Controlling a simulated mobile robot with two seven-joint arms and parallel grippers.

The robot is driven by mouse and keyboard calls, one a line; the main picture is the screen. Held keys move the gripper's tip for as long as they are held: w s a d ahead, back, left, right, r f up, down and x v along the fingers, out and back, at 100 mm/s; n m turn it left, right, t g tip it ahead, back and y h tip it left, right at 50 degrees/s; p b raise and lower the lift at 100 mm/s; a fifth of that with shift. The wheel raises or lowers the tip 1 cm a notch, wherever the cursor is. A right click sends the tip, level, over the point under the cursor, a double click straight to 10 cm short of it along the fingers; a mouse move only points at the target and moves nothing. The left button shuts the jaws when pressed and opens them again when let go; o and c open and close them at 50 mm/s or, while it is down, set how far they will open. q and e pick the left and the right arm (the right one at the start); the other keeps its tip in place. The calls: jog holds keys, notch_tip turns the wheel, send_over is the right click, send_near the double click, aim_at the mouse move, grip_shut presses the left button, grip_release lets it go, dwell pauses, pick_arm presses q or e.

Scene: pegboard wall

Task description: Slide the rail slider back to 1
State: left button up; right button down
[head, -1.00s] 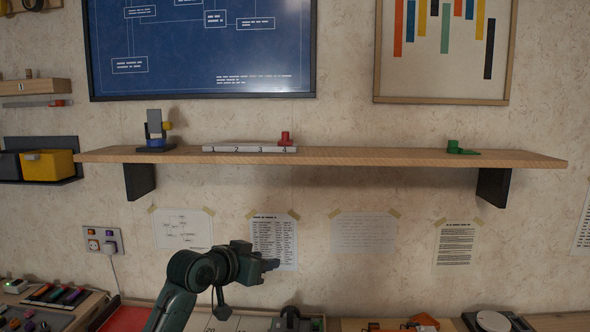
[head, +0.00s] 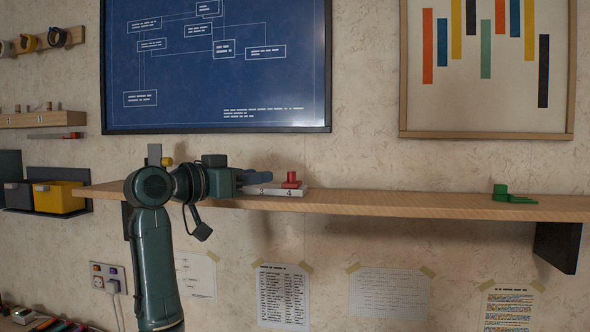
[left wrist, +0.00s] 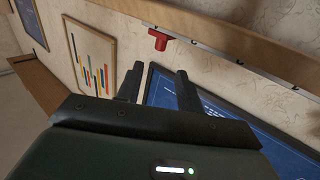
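The rail slider is a pale numbered rail (head: 279,191) on the wall shelf, with a red knob (head: 291,181) standing at the 4 end. My arm and gripper hide the low-number end of the rail in the head view. My left gripper (head: 257,178) is raised at shelf height, left of the red knob and apart from it. In the left wrist view, the gripper's fingers (left wrist: 158,88) are spread with nothing between them. The red knob (left wrist: 158,40) shows beyond the fingertips there, on the rail (left wrist: 200,46). My right gripper is not in view.
The wooden shelf (head: 400,203) runs across the wall, with a green object (head: 503,194) at its right. A grey and yellow item (head: 155,155) stands behind my arm. A yellow bin (head: 58,198) is at left. The shelf between knob and green object is clear.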

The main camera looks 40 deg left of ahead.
aim_at(292, 179)
pick_arm(q)
jog(key=w+p, duration=0.1)
jog(key=w, duration=0.2)
jog(key=w+p, duration=0.1)
jog(key=w, duration=0.3)
jog(key=w+d+p, duration=0.1)
jog(key=w, duration=0.2)
jog(key=shift+w, duration=0.3)
grip_shut()
